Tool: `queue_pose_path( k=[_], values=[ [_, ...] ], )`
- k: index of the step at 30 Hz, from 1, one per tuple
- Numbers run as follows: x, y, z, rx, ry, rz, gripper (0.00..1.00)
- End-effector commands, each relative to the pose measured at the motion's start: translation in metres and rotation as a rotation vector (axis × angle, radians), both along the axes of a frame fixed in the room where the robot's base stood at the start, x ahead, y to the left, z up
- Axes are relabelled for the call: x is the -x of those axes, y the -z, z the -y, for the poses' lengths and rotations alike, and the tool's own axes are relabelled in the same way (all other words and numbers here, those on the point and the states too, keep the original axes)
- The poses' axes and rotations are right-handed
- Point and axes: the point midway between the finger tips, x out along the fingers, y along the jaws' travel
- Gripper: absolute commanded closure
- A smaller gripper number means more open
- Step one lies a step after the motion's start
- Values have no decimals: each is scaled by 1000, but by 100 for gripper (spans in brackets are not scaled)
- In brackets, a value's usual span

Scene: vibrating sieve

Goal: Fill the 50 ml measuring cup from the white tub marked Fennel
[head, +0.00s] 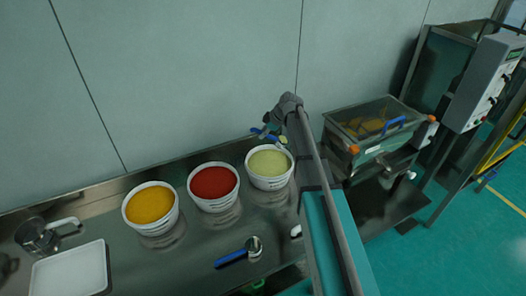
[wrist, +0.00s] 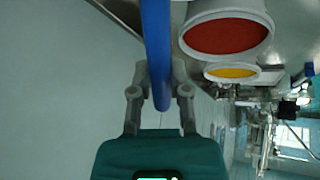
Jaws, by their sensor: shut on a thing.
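A white tub (head: 270,183) of pale green-yellow powder stands at the right end of a row of three tubs. The tub labels are too small to read, so I cannot tell the Fennel mark. My gripper (head: 270,128) is behind this tub, near the wall. It is shut on a blue handle (wrist: 158,45), which runs up between the fingers in the wrist view. In the head view the blue-handled cup (head: 283,140) shows small above the tub's back rim, with a pale green spot at it. Its fill level and size mark cannot be read.
Tubs of red (head: 213,187) and yellow (head: 150,208) powder stand to the left. A blue-handled scoop (head: 240,252) lies in front. A metal jug (head: 38,237) and white tray (head: 70,270) are far left. The lidded sieve (head: 375,125) stands right of my arm.

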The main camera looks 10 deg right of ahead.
Motion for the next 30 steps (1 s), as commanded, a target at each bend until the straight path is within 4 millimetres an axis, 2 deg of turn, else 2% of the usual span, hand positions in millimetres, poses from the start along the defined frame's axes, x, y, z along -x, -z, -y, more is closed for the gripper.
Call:
queue_pose_path(
  k=[1,3,10,15,30],
  values=[
    [0,-17,0,0,0,0,100],
    [0,-28,0,0,0,0,100],
    [0,-51,0,0,0,0,100],
    [0,-56,0,0,0,0,100],
    [0,-55,0,0,0,0,100]
  ],
)
